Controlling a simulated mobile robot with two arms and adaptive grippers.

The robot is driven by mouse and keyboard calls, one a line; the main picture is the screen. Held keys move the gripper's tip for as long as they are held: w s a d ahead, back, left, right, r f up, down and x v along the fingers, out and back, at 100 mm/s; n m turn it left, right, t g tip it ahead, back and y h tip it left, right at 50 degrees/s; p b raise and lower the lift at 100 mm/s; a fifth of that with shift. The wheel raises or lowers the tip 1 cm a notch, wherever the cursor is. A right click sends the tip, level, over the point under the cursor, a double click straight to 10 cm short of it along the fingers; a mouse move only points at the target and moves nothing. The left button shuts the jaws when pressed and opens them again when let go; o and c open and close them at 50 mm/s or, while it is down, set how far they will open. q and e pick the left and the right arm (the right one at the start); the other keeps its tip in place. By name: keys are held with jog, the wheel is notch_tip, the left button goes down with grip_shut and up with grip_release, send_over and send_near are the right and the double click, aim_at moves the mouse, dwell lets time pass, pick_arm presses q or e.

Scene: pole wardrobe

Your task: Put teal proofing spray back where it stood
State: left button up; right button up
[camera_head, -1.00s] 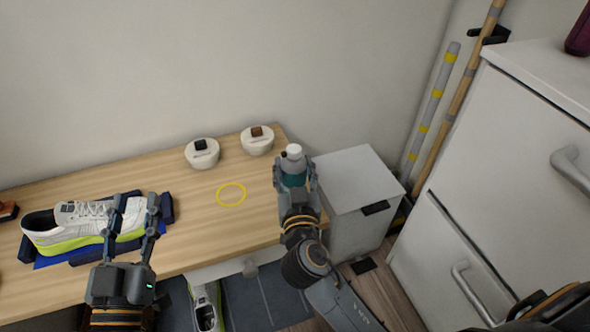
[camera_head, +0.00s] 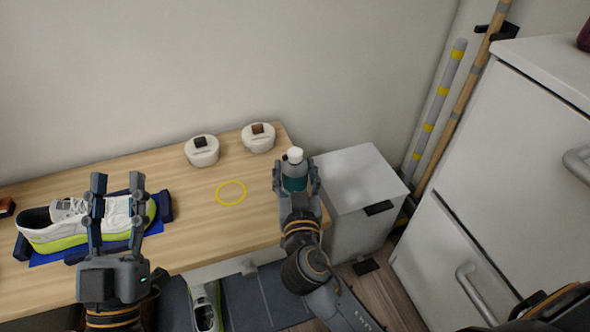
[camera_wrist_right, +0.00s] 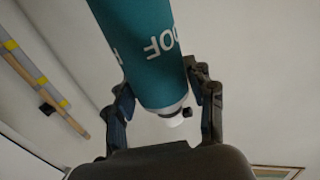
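The teal proofing spray (camera_head: 294,172) is a teal can with a pale cap, above the right end of the wooden bench. My right gripper (camera_head: 296,181) is shut around it. In the right wrist view the teal can (camera_wrist_right: 152,60), with white lettering, sits between both fingers (camera_wrist_right: 165,95). A yellow ring (camera_head: 231,192) is marked on the bench top left of the can; nothing stands in it. My left gripper (camera_head: 118,187) has its fingers apart and empty, in front of a white shoe (camera_head: 68,222) with a yellow-green sole. Whether the can's base touches the bench is hidden.
Two white tins (camera_head: 201,151) (camera_head: 258,138) stand at the back of the bench (camera_head: 190,240). The shoe rests on a blue mat (camera_head: 50,258) between dark blocks. A white cabinet (camera_head: 350,180) stands right of the bench, with tall white drawers (camera_head: 490,170) further right.

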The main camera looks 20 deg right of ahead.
jog(key=shift+o, duration=0.8)
